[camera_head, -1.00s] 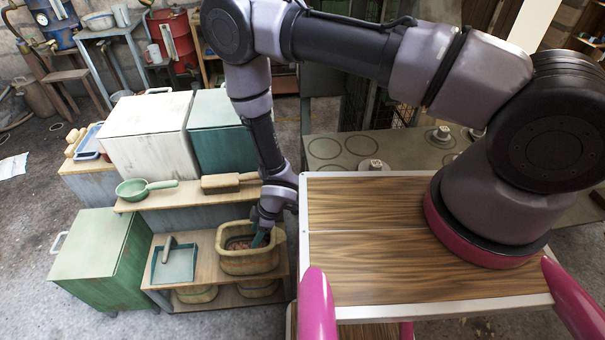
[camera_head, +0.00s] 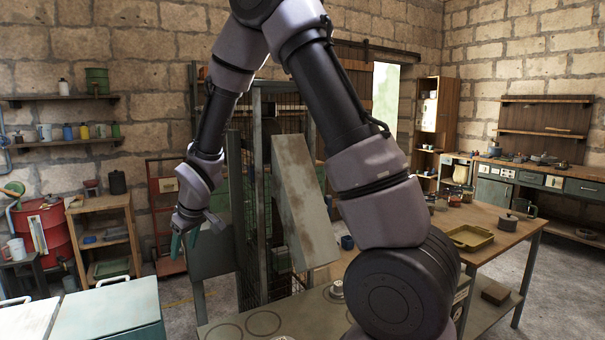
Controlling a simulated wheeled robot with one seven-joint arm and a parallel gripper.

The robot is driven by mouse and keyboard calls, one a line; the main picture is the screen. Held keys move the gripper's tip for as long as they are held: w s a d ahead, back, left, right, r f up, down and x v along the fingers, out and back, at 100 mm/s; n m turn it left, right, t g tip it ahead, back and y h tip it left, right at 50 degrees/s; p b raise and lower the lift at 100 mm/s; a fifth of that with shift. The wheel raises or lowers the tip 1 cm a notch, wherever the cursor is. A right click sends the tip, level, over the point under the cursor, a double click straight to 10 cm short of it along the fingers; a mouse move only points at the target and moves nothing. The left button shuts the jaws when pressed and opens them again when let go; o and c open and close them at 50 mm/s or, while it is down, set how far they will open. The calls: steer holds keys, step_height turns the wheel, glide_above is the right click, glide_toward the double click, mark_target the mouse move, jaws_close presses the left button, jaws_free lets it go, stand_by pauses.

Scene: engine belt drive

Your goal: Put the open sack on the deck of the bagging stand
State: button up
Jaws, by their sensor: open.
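My gripper (camera_head: 186,241) hangs fingers-down left of centre, with its teal fingers apart. I see nothing held between them. No open sack is recognisable in the current view. A tall dark metal frame with mesh sides (camera_head: 262,190) and a sloping worn metal panel (camera_head: 303,200) stands just right of my gripper; I cannot tell whether it is part of the bagging stand. A grey-green bench top with ring marks (camera_head: 263,322) shows low in the centre, partly hidden by my arm. I cannot tell whether it is the stand's deck.
Pale and teal lidded bins (camera_head: 108,312) stand at lower left. A red drum (camera_head: 42,235) and a wooden shelf unit (camera_head: 103,240) stand behind them. A wooden table (camera_head: 480,225) with a yellow tray (camera_head: 470,237) is at right. Grey floor shows between bins and frame.

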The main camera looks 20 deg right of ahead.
steer(key=s+d+r+m+t+h, duration=0.1)
steer(key=s+d+r+m, duration=0.3)
steer(key=d+r, duration=0.55)
steer(key=s+d+r+m, duration=0.3)
steer(key=s+d+r, duration=0.1)
steer(key=d+r, duration=0.5)
steer(key=s+d+r+m, duration=0.2)
steer(key=s+r, duration=0.2)
steer(key=s, duration=0.3)
steer(key=s+d+r+m+t, duration=0.1)
steer(key=s+d+r+m, duration=0.2)
steer(key=s, duration=0.4)
steer(key=shift+s+r, duration=0.35)
steer(key=shift+r, duration=0.15)
steer(key=shift+d, duration=0.1)
